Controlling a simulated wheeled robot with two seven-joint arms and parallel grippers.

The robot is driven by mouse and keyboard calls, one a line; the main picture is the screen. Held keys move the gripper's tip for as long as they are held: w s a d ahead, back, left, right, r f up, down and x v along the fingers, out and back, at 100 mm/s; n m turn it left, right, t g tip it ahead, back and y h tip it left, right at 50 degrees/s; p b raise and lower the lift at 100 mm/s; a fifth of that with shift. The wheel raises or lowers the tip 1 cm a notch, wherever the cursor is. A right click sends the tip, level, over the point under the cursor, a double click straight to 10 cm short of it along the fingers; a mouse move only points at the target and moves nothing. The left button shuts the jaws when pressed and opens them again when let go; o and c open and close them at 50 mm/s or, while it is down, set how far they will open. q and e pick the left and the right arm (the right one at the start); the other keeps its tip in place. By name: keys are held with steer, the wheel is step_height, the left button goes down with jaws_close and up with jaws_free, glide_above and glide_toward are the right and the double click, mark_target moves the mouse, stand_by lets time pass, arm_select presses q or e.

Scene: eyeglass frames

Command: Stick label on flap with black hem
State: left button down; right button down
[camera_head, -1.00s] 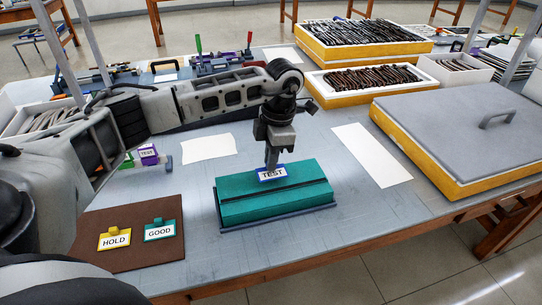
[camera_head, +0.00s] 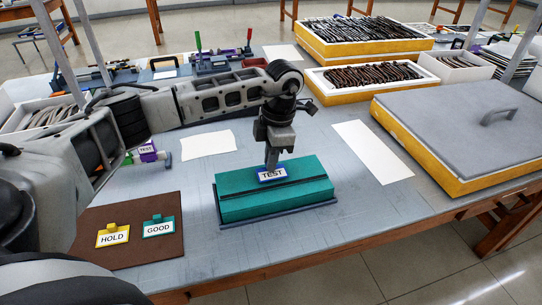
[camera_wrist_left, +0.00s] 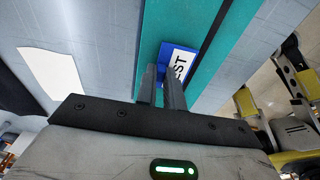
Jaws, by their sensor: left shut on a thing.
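The label (camera_head: 271,176) is a blue-edged white card reading TEST. My left gripper (camera_head: 272,163) is shut on its upper edge and holds it at the top of the teal box (camera_head: 245,209). A black strip (camera_head: 290,189) runs lengthwise along the box top; the label is on or just above the teal part behind it. In the left wrist view, the label (camera_wrist_left: 178,63) lies beside the dark strip (camera_wrist_left: 212,48), under my fingers (camera_wrist_left: 161,88). I cannot tell whether the label touches the surface. My right gripper is not in view.
A brown mat (camera_head: 92,218) at front left carries a yellow HOLD label (camera_head: 113,236) and a teal GOOD label (camera_head: 159,227). A purple TEST label (camera_head: 147,150) stands behind my arm.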

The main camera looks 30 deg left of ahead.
arm_select(q)
steer(key=shift+f+b, duration=0.35)
steer(key=shift+f, duration=0.25)
steer(key=c, duration=1.4)
jaws_free()
steer(key=shift+c, duration=0.2)
steer(key=shift+r, duration=0.1)
steer(key=shift+w+d+r+p, duration=0.1)
steer(key=shift+r+p, duration=0.7)
steer(key=shift+r, duration=0.35)
steer(key=shift+w+d+r+p, duration=0.1)
steer(key=shift+w+r+p, duration=0.05)
steer(key=shift+r+p, duration=0.85)
steer(key=shift+w+d+r+p, duration=0.1)
steer(key=shift+r+p, duration=0.55)
steer(key=shift+r, duration=0.65)
